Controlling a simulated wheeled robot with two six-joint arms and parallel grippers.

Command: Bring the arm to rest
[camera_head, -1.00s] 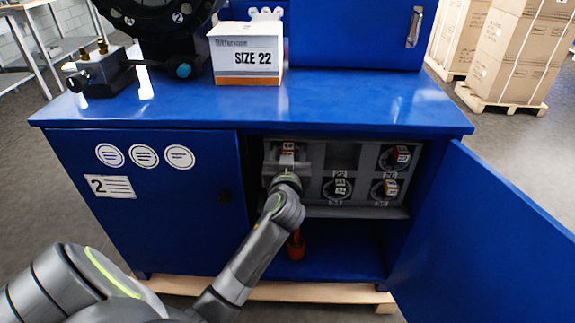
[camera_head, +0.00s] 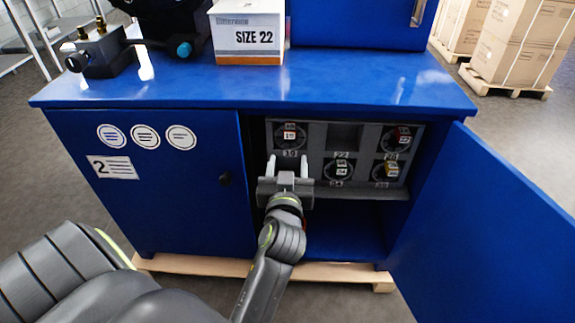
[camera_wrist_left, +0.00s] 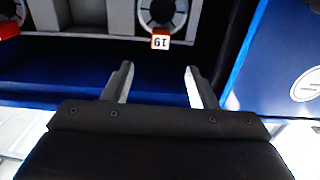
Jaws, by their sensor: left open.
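My left gripper (camera_head: 288,167) is open and empty in front of the open cabinet. Its two pale fingers point into the opening, just below the crimper slot labelled 19 (camera_head: 290,135). In the left wrist view the fingers (camera_wrist_left: 158,84) stand apart with nothing between them. The round slot with its red-and-white 19 tag (camera_wrist_left: 161,42) is ahead of them and apart from them. The grey rack (camera_head: 343,133) holds several tagged round slots. My left arm comes up from the bottom of the head view. My right gripper is not in view.
The blue cabinet (camera_head: 190,93) has its right door (camera_head: 490,225) swung wide open, its left door (camera_head: 160,215) shut. A white SIZE 22 box (camera_head: 249,35) and a black machine (camera_head: 172,18) stand on top. Stacked cartons (camera_head: 525,45) are at the back right.

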